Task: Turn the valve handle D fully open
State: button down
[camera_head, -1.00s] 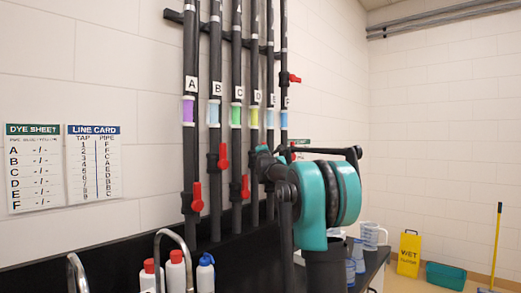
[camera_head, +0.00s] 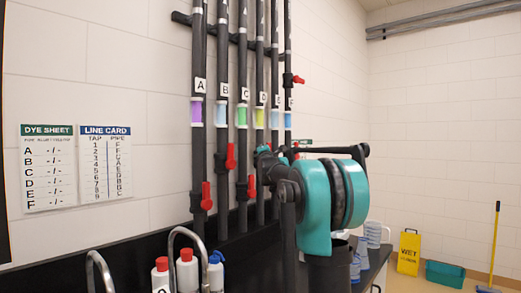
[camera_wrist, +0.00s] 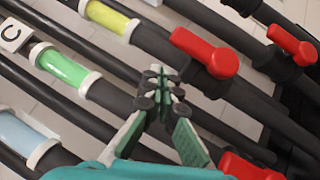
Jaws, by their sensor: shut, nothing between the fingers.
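Pipe D (camera_head: 260,150) carries a yellow sight band (camera_head: 260,118) under its label in the head view. Its valve is hidden there behind my arm. In the wrist view, the red handle D (camera_wrist: 205,52) is on the pipe with the yellow band (camera_wrist: 108,18), right of my fingertips. The handle looks roughly in line with that pipe. My gripper (camera_wrist: 163,84) is shut and empty, its tips just left of the handle and over the gap near pipe C. Whether the tips touch the handle I cannot tell.
Pipe C's green band (camera_wrist: 65,66) and red handle (camera_wrist: 248,167) lie below in the wrist view. Another red handle (camera_wrist: 290,44) is at upper right. Bottles (camera_head: 187,270) and a curved tap (camera_head: 172,240) stand at the counter's front left.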

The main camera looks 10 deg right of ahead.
jog(key=s+a, duration=0.1)
jog(key=s, duration=0.7)
jog(key=shift+s+a, duration=0.2)
jog(key=shift+a, duration=0.15)
